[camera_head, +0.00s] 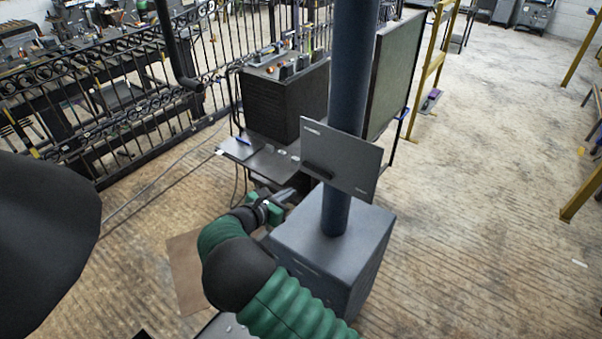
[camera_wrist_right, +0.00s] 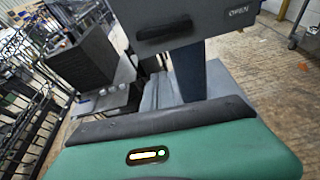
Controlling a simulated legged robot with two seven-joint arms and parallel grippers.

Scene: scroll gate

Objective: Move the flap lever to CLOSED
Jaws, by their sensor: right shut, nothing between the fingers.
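A thin dark grey panel (camera_head: 350,160) is fixed to a thick blue-grey post (camera_head: 351,75). A short black bar, which looks like the flap lever (camera_head: 317,172), sits at the panel's lower left. In the right wrist view the same lever (camera_wrist_right: 165,33) lies nearly level, with the word OPEN to its upper right on the panel (camera_wrist_right: 207,12). Small lettering at the panel's upper left is unreadable in the head view. My right gripper (camera_head: 288,194) is shut and empty, below and left of the lever, apart from it. My left gripper is out of view.
The post rises from a blue-grey box (camera_head: 330,250). A dark cabinet (camera_head: 280,100) with a low shelf (camera_head: 262,158) stands behind to the left. A black iron fence (camera_head: 120,110) runs along the left. Open wooden floor (camera_head: 480,160) lies to the right.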

